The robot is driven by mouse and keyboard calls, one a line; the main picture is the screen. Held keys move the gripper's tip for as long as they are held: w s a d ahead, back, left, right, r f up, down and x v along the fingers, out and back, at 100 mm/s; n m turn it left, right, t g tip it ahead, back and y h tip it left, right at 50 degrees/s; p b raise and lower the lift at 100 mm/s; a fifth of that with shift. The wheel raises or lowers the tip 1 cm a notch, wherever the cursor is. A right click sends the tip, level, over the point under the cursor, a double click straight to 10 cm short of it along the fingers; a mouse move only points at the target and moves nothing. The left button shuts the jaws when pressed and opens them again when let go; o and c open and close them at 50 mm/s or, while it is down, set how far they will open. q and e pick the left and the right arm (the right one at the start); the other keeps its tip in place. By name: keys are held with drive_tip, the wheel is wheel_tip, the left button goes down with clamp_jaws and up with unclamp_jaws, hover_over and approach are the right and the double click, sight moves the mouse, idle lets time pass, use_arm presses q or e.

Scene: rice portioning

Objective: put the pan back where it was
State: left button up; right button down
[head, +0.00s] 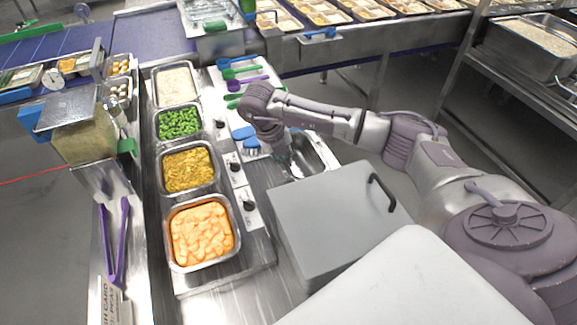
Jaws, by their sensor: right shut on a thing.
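A steel pan (316,150), partly hidden by my right arm, is at the right side of the counter behind the grey lidded box. It looks empty where I can see inside. My right gripper (284,158) points down at the left part of this pan and is shut on it; the exact grip on the rim is hard to make out. I cannot tell whether the pan rests on the counter or is held just above it. My left gripper is not in view.
Left of the pan is a row of food pans: white food (175,85), green vegetables (178,123), yellow food (188,170) and orange food (202,233). The grey box (335,215) with a black handle stands in front. Coloured utensils (240,73) lie behind. Purple tongs (115,245) are at left.

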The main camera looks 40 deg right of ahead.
drive_tip(key=shift+f+p, duration=0.6)
drive_tip(key=shift+f, duration=2.15)
drive_tip(key=c, duration=1.2)
unclamp_jaws()
drive_tip(key=shift+o, duration=0.2)
drive_tip(key=b+v, duration=0.2)
drive_tip(key=v, duration=1)
drive_tip(key=shift+b, duration=0.35)
drive_tip(key=shift+r, duration=0.1)
